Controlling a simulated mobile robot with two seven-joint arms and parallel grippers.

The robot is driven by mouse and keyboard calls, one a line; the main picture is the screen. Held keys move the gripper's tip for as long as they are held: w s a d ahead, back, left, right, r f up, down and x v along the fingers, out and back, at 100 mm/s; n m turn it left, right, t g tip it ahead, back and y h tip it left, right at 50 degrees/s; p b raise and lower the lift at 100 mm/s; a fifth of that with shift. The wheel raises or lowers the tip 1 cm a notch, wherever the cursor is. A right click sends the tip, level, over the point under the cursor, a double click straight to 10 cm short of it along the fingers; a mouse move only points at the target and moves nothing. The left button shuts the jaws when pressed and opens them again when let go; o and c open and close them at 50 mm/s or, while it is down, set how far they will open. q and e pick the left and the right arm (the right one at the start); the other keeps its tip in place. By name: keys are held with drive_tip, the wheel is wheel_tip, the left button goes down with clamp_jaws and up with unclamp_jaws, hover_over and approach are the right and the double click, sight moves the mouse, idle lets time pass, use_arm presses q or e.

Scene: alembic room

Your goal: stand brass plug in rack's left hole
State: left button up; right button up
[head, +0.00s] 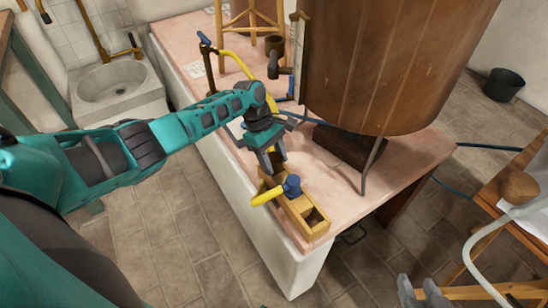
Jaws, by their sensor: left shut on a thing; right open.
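The wooden rack (302,213) lies along the front edge of the pink tabletop. A dark hole shows at its right end. My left gripper (273,165) is just above the rack's left end, pointing down, shut on a brass-coloured piece that looks like the brass plug. The fingers mostly hide it, and I cannot tell whether its lower end is in the left hole. My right gripper (420,289) is open and empty at the bottom edge, well away from the rack.
A big wooden vat (395,65) on metal legs stands behind the rack. A yellow hose (249,72) and a dark tap (207,65) are at the back left of the tabletop (410,172). A wooden stand (495,245) is at the right.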

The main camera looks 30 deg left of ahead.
use_arm(q)
drive_tip(key=shift+f, duration=0.1)
drive_tip(key=o, duration=1.2)
